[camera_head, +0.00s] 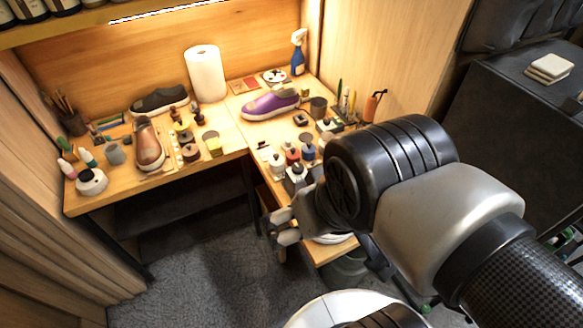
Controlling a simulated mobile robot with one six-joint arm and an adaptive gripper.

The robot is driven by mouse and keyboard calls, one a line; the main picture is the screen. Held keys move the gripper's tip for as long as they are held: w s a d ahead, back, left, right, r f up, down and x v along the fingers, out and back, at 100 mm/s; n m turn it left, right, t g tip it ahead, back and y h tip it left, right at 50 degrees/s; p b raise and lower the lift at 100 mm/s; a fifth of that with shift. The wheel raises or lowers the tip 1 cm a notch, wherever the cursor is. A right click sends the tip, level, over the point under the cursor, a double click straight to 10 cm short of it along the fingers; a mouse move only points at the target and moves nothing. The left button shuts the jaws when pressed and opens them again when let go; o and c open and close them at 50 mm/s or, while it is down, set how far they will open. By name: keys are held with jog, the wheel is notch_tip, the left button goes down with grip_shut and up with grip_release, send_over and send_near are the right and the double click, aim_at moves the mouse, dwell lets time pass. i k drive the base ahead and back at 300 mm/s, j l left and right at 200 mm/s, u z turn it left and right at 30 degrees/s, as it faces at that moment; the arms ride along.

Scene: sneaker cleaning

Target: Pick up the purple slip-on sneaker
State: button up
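The purple slip-on sneaker (270,105) lies on the right part of the wooden workbench (229,131), towards the back. It has a light sole and its whole side shows. My gripper (279,229) hangs in front of the bench's right wing, well apart from the sneaker and nearer to the camera. Its two fingers look spread with nothing visible between them. My arm covers part of the right wing of the bench.
A brown sneaker (149,145) and a dark sneaker (159,99) stand on the left bench. A paper towel roll (205,73) and a blue spray bottle (298,53) stand behind the purple sneaker. Several small bottles (292,155) crowd the bench in front of it.

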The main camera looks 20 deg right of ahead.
aim_at(274, 103)
jog(key=i+j+z, duration=0.1)
jog(key=j, duration=0.25)
jog(key=i+j+z, duration=0.15)
jog(key=i+j, duration=0.15)
jog(key=i+j+z, duration=0.1)
jog(key=j, duration=0.3)
jog(key=i+j+z, duration=0.15)
jog(key=j, duration=0.25)
jog(key=i+j+z, duration=0.1)
jog(key=i+j, duration=0.15)
jog(key=j, duration=0.15)
jog(key=i+z, duration=0.35)
jog(key=i, duration=0.65)
jog(key=l, duration=0.05)
